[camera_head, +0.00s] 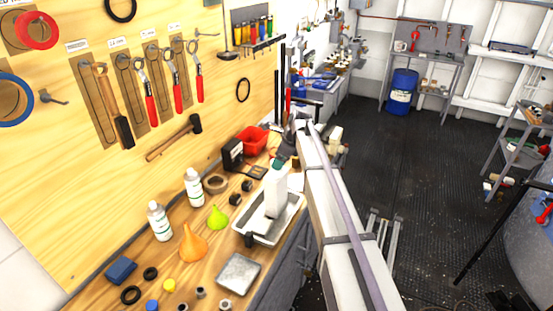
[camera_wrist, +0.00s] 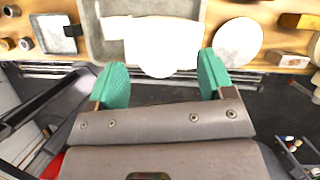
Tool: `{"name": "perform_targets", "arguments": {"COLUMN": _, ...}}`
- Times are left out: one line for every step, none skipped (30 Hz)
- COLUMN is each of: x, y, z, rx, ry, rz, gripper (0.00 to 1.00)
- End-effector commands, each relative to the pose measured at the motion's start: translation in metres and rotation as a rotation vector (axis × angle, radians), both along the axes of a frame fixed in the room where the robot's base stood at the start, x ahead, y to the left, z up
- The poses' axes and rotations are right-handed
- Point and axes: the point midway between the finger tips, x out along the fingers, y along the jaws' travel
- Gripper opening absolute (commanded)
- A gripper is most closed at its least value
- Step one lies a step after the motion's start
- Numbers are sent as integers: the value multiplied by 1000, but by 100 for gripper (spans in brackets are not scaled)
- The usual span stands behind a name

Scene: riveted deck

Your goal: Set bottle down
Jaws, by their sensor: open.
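Whether the bottle's base rests fully on the tray floor is hard to tell. My arm hides part of the tray's right side.
Two more white bottles (camera_head: 159,222) (camera_head: 194,187) stand left of the tray. An orange funnel (camera_head: 192,246), a green funnel (camera_head: 217,218), a red bin (camera_head: 251,141) and a square metal dish (camera_head: 239,273) crowd the bench. A tool board (camera_head: 140,150) rises behind.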

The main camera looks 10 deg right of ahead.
Motion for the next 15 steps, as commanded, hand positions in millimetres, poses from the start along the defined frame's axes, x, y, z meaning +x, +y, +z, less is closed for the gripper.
{"name": "perform_targets", "arguments": {"x": -3, "y": -5, "z": 27, "rx": 0, "ry": 0, "rz": -1, "gripper": 75}}
{"name": "perform_targets", "arguments": {"x": -4, "y": -7, "z": 35, "rx": 0, "ry": 0, "rz": -1, "gripper": 75}}
{"name": "perform_targets", "arguments": {"x": -6, "y": -11, "z": 46, "rx": 0, "ry": 0, "rz": -1, "gripper": 75}}
{"name": "perform_targets", "arguments": {"x": -8, "y": -14, "z": 53, "rx": 0, "ry": 0, "rz": -1, "gripper": 75}}
{"name": "perform_targets", "arguments": {"x": -9, "y": -16, "z": 59, "rx": 0, "ry": 0, "rz": -1, "gripper": 75}}
{"name": "perform_targets", "arguments": {"x": -10, "y": -20, "z": 66, "rx": 0, "ry": 0, "rz": -1, "gripper": 75}}
{"name": "perform_targets", "arguments": {"x": -11, "y": -22, "z": 70, "rx": 0, "ry": 0, "rz": -1, "gripper": 75}}
{"name": "perform_targets", "arguments": {"x": -12, "y": -23, "z": 73, "rx": 1, "ry": 1, "rz": -1, "gripper": 75}}
{"name": "perform_targets", "arguments": {"x": -13, "y": -25, "z": 76, "rx": 0, "ry": 1, "rz": 0, "gripper": 75}}
{"name": "perform_targets", "arguments": {"x": -13, "y": -26, "z": 77, "rx": 0, "ry": 1, "rz": 0, "gripper": 75}}
{"name": "perform_targets", "arguments": {"x": -13, "y": -26, "z": 77, "rx": 0, "ry": 1, "rz": 0, "gripper": 75}}
{"name": "perform_targets", "arguments": {"x": -14, "y": -27, "z": 76, "rx": 0, "ry": 1, "rz": 0, "gripper": 75}}
{"name": "perform_targets", "arguments": {"x": -14, "y": -27, "z": 75, "rx": 0, "ry": 0, "rz": 1, "gripper": 75}}
{"name": "perform_targets", "arguments": {"x": -16, "y": -26, "z": 74, "rx": -3, "ry": -1, "rz": 9, "gripper": 75}}
{"name": "perform_targets", "arguments": {"x": -23, "y": -24, "z": 73, "rx": -12, "ry": -9, "rz": 38, "gripper": 75}}
